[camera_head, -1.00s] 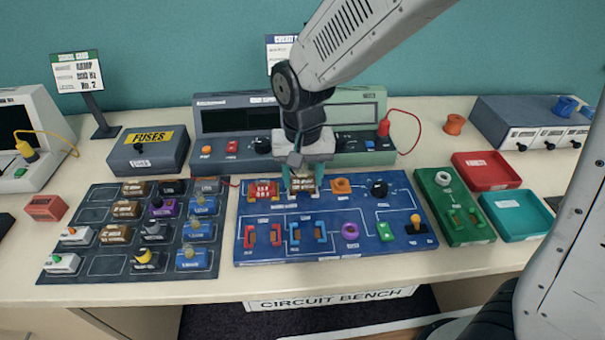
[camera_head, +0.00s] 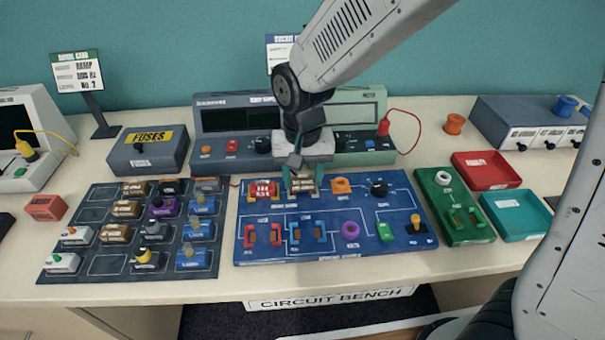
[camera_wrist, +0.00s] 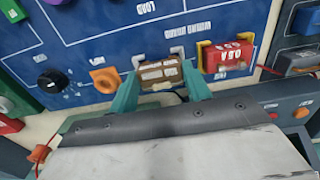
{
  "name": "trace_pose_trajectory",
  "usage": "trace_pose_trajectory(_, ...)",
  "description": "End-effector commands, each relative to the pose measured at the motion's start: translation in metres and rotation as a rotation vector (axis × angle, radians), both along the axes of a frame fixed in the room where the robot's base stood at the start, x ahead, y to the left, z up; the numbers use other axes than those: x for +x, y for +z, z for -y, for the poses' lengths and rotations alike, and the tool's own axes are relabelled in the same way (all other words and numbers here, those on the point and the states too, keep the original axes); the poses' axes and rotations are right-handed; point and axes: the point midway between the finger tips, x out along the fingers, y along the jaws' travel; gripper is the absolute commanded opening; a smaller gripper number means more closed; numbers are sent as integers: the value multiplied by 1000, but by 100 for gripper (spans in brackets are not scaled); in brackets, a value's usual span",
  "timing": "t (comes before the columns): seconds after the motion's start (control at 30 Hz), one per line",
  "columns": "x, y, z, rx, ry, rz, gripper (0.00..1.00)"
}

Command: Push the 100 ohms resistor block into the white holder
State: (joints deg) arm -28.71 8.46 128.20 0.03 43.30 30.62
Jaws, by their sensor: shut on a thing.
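The brown resistor block (camera_head: 303,183) with a white label is between the teal fingers of my gripper (camera_head: 304,180), at the upper middle of the blue circuit board. My gripper is shut on it. In the wrist view the block (camera_wrist: 160,73) lies between the fingertips of my gripper (camera_wrist: 164,84). Parts of the white holder (camera_wrist: 177,53) show along the block's far side. The block is at the holder, but I cannot tell how deep it sits. The label is too small to read as 100 ohms. In the head view the fingers and block hide most of the holder.
A red block (camera_head: 263,190) sits in a holder just left of my gripper, and an orange part (camera_head: 341,186) is to its right. The meter console (camera_head: 226,118) stands close behind. The dark parts tray (camera_head: 108,265) is at left; a green board (camera_head: 455,212) is at right.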

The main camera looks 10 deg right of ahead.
Motion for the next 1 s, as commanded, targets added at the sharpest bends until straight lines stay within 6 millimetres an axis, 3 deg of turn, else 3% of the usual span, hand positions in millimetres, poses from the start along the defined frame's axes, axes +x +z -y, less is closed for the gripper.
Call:
trace_pose_trajectory(0.8, 0, -10, 0, 0, 0, -1, 26)
trace_pose_trajectory(0.83, 0, -10, 0, 0, 0, 0, 54)
trace_pose_trajectory(0.9, 0, -10, 0, 0, 0, 0, 73)
trace_pose_trajectory(1.0, 0, -10, 0, 0, 0, 0, 74)
